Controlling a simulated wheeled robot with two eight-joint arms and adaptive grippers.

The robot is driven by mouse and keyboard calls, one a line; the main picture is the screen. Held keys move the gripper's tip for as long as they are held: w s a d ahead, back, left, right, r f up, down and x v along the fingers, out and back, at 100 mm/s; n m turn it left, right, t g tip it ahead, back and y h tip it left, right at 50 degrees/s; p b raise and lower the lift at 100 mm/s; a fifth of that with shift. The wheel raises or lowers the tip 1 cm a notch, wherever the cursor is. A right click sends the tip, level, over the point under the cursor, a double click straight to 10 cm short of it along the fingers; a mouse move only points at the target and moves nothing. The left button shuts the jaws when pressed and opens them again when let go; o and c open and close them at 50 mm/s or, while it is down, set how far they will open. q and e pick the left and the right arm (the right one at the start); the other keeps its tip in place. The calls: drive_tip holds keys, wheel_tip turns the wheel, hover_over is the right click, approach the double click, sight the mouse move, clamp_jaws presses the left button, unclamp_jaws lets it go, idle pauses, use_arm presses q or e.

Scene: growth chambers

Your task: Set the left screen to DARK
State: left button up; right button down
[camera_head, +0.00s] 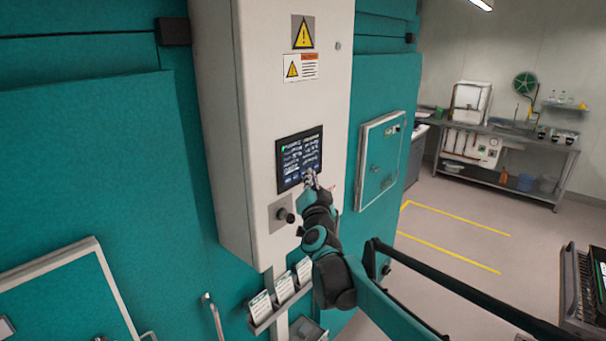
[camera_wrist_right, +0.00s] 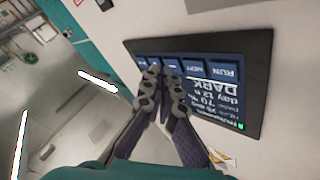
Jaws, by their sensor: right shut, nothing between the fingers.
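A dark screen (camera_head: 297,152) is set in the front of a white control box, the only screen in view. In the right wrist view the screen (camera_wrist_right: 228,104) appears turned over and shows the word DARK in large letters with smaller lines of text. A row of blue buttons runs along one edge, one marked RUN (camera_wrist_right: 224,71). My right gripper (camera_head: 311,178) is shut and empty at the screen's lower right part. In the wrist view its fingertips (camera_wrist_right: 160,72) overlap the button row and hide some buttons; I cannot tell whether they touch. My left gripper is not in view.
A black knob (camera_head: 286,215) sticks out below the screen. Warning labels (camera_head: 301,67) are above it, and a holder with cards (camera_head: 284,290) is below the box. A teal panel (camera_head: 380,160) stands to the right. Open floor lies farther right, before a metal bench (camera_head: 510,140).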

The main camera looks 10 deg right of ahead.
drive_tip(key=shift+s+d, duration=0.3)
drive_tip(key=shift+s, duration=0.1)
drive_tip(key=shift+s+d, duration=0.75)
drive_tip(key=shift+s, duration=0.25)
drive_tip(key=shift+s+d, duration=0.75)
drive_tip(key=shift+s, duration=0.2)
drive_tip(key=s+a+f+n+g+b, duration=0.1)
drive_tip(key=s+f+n+g+b, duration=0.2)
drive_tip(key=s+f+b, duration=0.6)
drive_tip(key=s+a+f+n+g+y+b, duration=0.1)
drive_tip(key=s+f+n+g+b, duration=0.2)
drive_tip(key=s+f+b, duration=0.7)
drive_tip(key=s+a+f+n+g+y+b, duration=0.1)
drive_tip(key=s+f+g+b, duration=0.5)
drive_tip(key=f, duration=3.1)
drive_tip(key=s+n+b, duration=0.1)
drive_tip(key=s+b, duration=0.3)
drive_tip(key=s, duration=0.5)
drive_tip(key=shift+s+a+f+n, duration=0.25)
drive_tip(key=shift+s+a+n, duration=0.05)
drive_tip(key=shift+s+n, duration=0.1)
